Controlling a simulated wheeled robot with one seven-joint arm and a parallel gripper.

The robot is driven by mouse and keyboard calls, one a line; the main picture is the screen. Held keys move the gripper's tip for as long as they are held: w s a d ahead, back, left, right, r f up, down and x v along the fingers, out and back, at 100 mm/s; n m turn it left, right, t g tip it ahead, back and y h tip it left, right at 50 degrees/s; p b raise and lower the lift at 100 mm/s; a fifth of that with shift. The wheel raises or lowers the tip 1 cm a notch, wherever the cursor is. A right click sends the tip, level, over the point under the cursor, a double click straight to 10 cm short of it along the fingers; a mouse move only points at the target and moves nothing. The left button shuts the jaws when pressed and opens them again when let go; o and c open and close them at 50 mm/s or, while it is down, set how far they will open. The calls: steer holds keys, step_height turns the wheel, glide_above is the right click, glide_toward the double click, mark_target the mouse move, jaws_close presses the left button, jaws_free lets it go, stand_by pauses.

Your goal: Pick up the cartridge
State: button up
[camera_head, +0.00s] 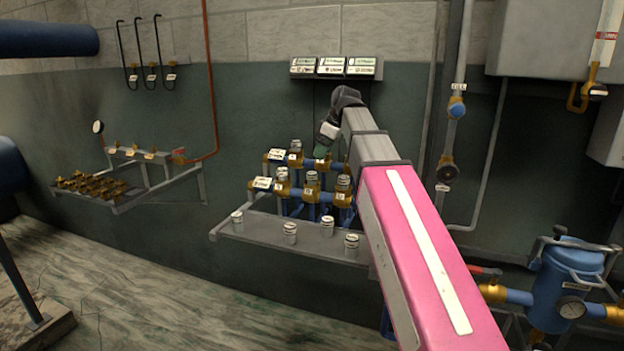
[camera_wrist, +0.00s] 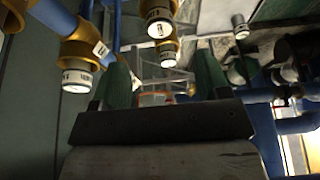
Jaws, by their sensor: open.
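Several short white cartridges show in the head view. Some stand upright on a grey shelf (camera_head: 268,228), such as a front-left cartridge (camera_head: 290,232) and a front-right cartridge (camera_head: 351,245). Others sit in brass fittings on blue pipes, such as a middle cartridge (camera_head: 311,177). My gripper (camera_head: 320,151) is above and behind the fittings, partly hidden by my arm. In the wrist view, my gripper (camera_wrist: 162,78) has two green fingers spread apart, with no cartridge clearly held. A white-ended cartridge (camera_wrist: 76,80) is left of the fingers, and another cartridge (camera_wrist: 160,28) is beyond the gap.
Blue pipes and brass fittings (camera_head: 262,184) crowd the space around my gripper. A label panel (camera_head: 333,67) hangs on the wall above. A rack of brass valves (camera_head: 95,187) is at left, and a blue tank (camera_head: 566,285) at right.

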mark_target(312, 173)
steer(key=x, duration=1)
steer(key=shift+a, duration=0.15)
steer(key=c, duration=1.1)
